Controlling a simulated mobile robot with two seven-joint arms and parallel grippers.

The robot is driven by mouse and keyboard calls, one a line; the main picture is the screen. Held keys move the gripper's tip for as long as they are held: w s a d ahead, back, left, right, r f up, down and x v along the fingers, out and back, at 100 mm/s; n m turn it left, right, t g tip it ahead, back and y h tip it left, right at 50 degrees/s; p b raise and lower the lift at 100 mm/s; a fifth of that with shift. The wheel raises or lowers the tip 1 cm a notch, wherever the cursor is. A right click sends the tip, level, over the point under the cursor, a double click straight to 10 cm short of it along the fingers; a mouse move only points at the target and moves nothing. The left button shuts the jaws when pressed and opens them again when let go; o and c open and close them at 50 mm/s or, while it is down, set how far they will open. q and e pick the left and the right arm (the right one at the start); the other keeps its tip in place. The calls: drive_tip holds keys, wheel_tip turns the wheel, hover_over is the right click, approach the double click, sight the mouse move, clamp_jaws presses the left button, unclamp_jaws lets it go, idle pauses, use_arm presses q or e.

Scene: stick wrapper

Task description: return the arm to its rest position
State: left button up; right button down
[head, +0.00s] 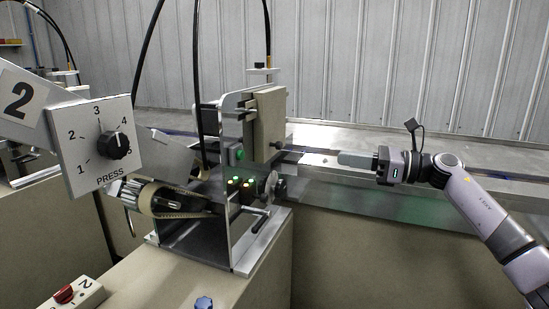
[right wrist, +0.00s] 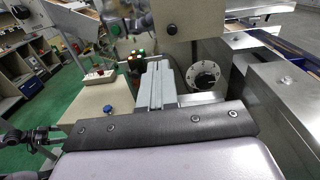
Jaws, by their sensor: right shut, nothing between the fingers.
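My right arm comes in from the right in the head view. Its gripper (head: 342,158) points left toward the wrapper machine (head: 240,180), over the metal ledge behind it. The gripper is shut and empty. In the right wrist view, its two pale grey fingers (right wrist: 155,72) lie side by side with nothing between them. The fingertips look close to the machine's right side in the head view, but I cannot tell the exact gap. My left gripper does not show in the head view.
A beige plate (head: 268,122) stands upright on the machine. A round dial (right wrist: 205,76) is right of the fingers in the wrist view. A press dial panel (head: 97,146), a red switch box (head: 70,295) and a blue knob (head: 204,303) are nearby. The metal ledge (head: 330,137) runs behind.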

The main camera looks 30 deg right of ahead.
drive_tip(key=s+a+f+m+t+h+p, duration=0.25)
drive_tip(key=a+f+m, duration=0.35)
drive_tip(key=f+m, duration=0.4)
drive_tip(key=s+a+f+m+t+h+p, duration=0.1)
drive_tip(key=a+f+m+t+h+p, duration=0.15)
drive_tip(key=a+f+m, duration=0.75)
drive_tip(key=s+a+f+m+g+h+p, duration=0.2)
drive_tip(key=s+a+f+m+g, duration=0.2)
drive_tip(key=s+f+m, duration=0.3)
drive_tip(key=s+a+f+m+g+h+p, duration=0.2)
drive_tip(key=s+f+m, duration=0.5)
drive_tip(key=s+m, duration=0.7)
drive_tip(key=shift+s+a+f+m+g+h, duration=0.2)
drive_tip(key=shift+s+a+m+g+h, duration=0.1)
drive_tip(key=shift+a+m+g+h, duration=0.5)
